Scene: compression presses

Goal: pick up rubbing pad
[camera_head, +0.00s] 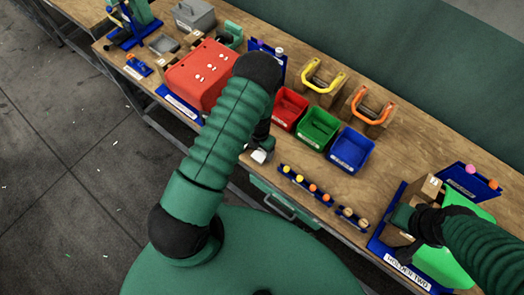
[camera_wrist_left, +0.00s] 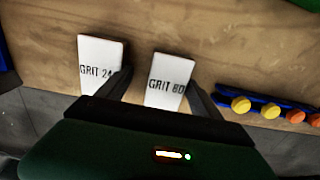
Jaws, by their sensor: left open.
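Two white rubbing pads lie on the wooden bench near its front edge. In the left wrist view, the pad marked "GRIT 80" (camera_wrist_left: 166,80) is between my open left gripper's fingers (camera_wrist_left: 158,82). The pad marked "GRIT 24", its last character covered (camera_wrist_left: 98,62), is at the left, partly behind the left finger. I cannot tell whether either finger touches a pad. In the head view, a white pad (camera_head: 259,156) shows below the left gripper (camera_head: 263,146), mostly hidden by my arm. My right gripper (camera_head: 404,216) is beside a brown block (camera_head: 428,188); its fingers are unclear.
Red (camera_head: 289,107), green (camera_head: 317,128) and blue (camera_head: 351,149) bins stand right of the left gripper. A blue rack (camera_head: 305,184) with yellow and orange knobs lies near the front edge. A red box (camera_head: 200,74) is at the left, yellow (camera_head: 323,75) and orange (camera_head: 372,105) handles behind.

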